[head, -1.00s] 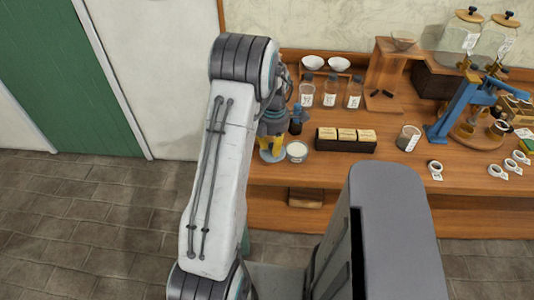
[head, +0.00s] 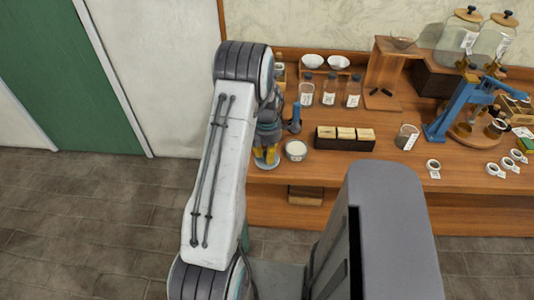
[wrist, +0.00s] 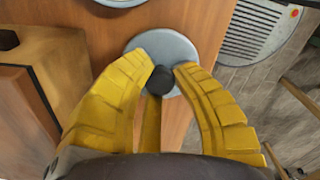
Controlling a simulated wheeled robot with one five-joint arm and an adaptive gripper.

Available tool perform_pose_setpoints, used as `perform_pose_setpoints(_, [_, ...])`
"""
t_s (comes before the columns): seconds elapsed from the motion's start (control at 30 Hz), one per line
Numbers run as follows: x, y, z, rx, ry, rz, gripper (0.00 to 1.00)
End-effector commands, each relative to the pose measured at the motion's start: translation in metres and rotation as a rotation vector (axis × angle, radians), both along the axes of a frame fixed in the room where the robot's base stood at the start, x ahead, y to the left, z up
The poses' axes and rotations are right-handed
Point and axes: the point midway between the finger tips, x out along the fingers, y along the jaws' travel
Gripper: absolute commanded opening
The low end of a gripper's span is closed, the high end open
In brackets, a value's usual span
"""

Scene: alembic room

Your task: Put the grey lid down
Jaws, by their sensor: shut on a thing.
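The grey lid (wrist: 178,48) is a round flat disc with a dark knob (wrist: 160,80). In the wrist view my gripper (wrist: 160,76) has its two yellow fingers closed around that knob. In the head view my gripper (head: 266,155) is low over the front left part of the wooden table, and the lid's pale rim (head: 267,165) shows just under the fingers. The lid is near the table's front edge; I cannot tell whether it touches the top.
A round tin with white contents (head: 296,150) stands close to the right of my gripper. A dark box of cards (head: 345,139) is farther right. Labelled bottles (head: 330,90) stand behind. The table's front edge (head: 330,176) is close.

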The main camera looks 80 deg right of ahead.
Motion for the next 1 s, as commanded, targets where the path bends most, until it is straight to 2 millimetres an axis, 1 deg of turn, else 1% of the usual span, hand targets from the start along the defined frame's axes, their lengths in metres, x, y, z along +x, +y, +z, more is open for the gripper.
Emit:
perform_pose_setpoints(0.2, [0.000,0.000,-0.005,0.000,0.000,0.000,0.00])
perform_pose_setpoints(0.23, [0.000,0.000,-0.003,0.000,0.000,0.000,0.26])
perform_pose_setpoints(0.47, [0.000,0.000,-0.003,0.000,0.000,0.000,0.46])
perform_pose_setpoints(0.77, [0.000,0.000,-0.001,0.000,0.000,0.000,0.46])
perform_pose_setpoints(0.87, [0.000,-0.001,0.004,-0.002,0.000,0.000,0.46])
perform_pose_setpoints(1.0, [0.000,-0.001,0.023,-0.004,0.000,0.000,0.46])
